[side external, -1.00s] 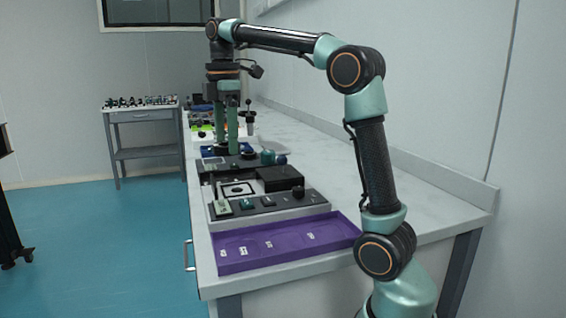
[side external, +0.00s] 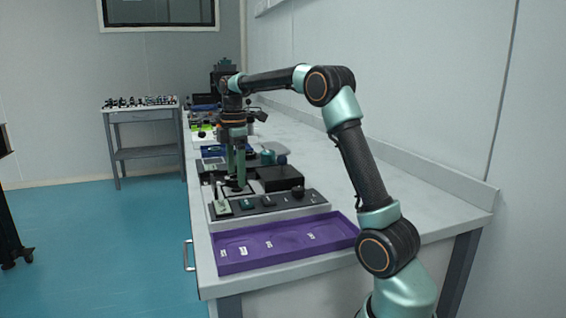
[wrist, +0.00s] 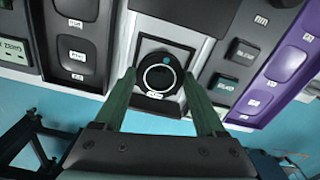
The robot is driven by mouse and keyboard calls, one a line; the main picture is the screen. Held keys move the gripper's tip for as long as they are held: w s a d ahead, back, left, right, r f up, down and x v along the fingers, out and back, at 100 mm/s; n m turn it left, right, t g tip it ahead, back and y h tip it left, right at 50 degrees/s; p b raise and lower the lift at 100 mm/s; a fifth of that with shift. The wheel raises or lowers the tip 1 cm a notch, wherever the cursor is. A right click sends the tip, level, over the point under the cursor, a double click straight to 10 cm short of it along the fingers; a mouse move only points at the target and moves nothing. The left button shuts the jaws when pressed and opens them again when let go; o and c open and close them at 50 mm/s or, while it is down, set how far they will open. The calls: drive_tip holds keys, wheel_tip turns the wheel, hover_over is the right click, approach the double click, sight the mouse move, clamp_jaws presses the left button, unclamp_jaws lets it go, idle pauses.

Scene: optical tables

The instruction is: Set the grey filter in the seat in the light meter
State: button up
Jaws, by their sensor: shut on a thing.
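The light meter (side external: 265,222) is a pale box with a dark button panel, behind the purple tray. Its seat area (wrist: 180,52), a dark square in a pale frame, shows in the wrist view. In the side view my gripper (side external: 237,184) is low over the meter and the filter is too small to make out.
A purple tray (side external: 285,257) with labelled recesses lies at the near table edge. A black block (side external: 280,178) and a dark knob (side external: 298,191) stand to the right of my gripper. More equipment stands behind. The right side of the tabletop (side external: 330,165) is clear.

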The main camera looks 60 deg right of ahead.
sight(236, 177)
drive_tip(key=shift+f, duration=0.75)
drive_tip(key=shift+f, duration=0.1)
drive_tip(key=o, duration=1.4)
drive_tip(key=shift+c, duration=0.2)
wheel_tip(236, 177, up, 11)
drive_tip(key=s+a+r+m+t, duration=0.2)
drive_tip(key=a+m, duration=0.1)
drive_tip(key=a, duration=0.4)
drive_tip(key=s+a+f+m+t, duration=0.1)
drive_tip(key=s+a+f+m, duration=0.1)
drive_tip(key=s+a+f, duration=0.2)
drive_tip(key=s+a+f+m+t, duration=0.1)
drive_tip(key=s+a+f+m, duration=0.2)
drive_tip(key=s+a+f, duration=0.1)
drive_tip(key=s+a+f+m+t, duration=0.1)
drive_tip(key=s+a+f+m, duration=0.2)
drive_tip(key=s+a+f, duration=0.1)
drive_tip(key=shift+s+a+t, duration=0.3)
drive_tip(key=shift+a, duration=0.1)
